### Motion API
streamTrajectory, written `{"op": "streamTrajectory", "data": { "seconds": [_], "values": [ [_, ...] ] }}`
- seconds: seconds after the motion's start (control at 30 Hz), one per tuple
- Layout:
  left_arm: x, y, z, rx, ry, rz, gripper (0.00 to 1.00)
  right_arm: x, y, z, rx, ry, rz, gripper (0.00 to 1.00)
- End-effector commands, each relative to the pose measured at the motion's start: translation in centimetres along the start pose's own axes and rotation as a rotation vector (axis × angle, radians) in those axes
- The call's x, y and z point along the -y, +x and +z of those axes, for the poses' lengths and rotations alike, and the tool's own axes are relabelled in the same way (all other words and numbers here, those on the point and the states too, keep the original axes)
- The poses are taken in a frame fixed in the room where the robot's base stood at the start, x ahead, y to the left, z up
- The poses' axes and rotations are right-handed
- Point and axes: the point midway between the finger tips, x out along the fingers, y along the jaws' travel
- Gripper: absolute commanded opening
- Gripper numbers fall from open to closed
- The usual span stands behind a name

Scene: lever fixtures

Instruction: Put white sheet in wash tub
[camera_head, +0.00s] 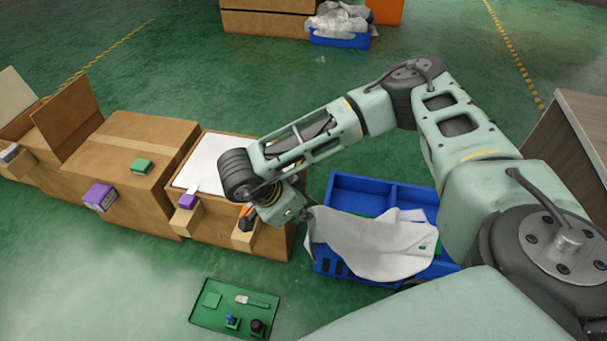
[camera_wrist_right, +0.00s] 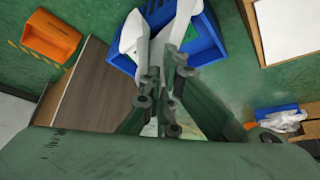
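The white sheet (camera_head: 375,245) hangs from my right gripper (camera_head: 303,214) and drapes down over the front and middle of the blue tub (camera_head: 338,183). The tub stands on the floor, and its back compartments show behind the sheet. In the right wrist view the fingers (camera_wrist_right: 165,92) are close together, with the sheet (camera_wrist_right: 138,38) at their tips and the tub (camera_wrist_right: 212,38) beyond. The gripper appears shut on a corner of the sheet. The exact pinch and much of the tub's inside are hidden. My left gripper is not in view.
Cardboard boxes (camera_head: 135,155) stand in a row at left; one has a white top panel (camera_head: 213,160). A green tray (camera_head: 215,318) with small tools lies in front. A brown cabinet (camera_head: 575,140) stands at right. Another blue tub with cloth (camera_head: 340,38) is far back.

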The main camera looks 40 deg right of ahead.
Motion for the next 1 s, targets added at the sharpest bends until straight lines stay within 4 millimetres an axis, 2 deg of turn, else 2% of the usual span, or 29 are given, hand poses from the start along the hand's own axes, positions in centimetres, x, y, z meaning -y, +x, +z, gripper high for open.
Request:
{"op": "streamTrajectory", "data": {
  "seconds": [0.03,0.1,0.53,0.67,1.0],
  "values": [
    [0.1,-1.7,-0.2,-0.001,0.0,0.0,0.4,-0.3,-1.9,-0.8,0.003,-0.002,-0.002,0.0],
    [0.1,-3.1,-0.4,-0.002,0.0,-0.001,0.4,-0.8,-3.6,-1.5,0.002,-0.002,-0.002,0.0],
    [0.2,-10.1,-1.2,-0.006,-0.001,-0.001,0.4,-4.3,-13.3,-5.1,0.002,-0.002,-0.002,0.0],
    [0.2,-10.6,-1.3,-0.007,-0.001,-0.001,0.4,-4.8,-14.4,-5.4,0.001,-0.001,-0.001,0.0],
    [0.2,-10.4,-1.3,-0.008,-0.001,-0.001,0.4,-4.8,-14.6,-5.4,0.001,-0.009,-0.008,0.0]
  ]
}}
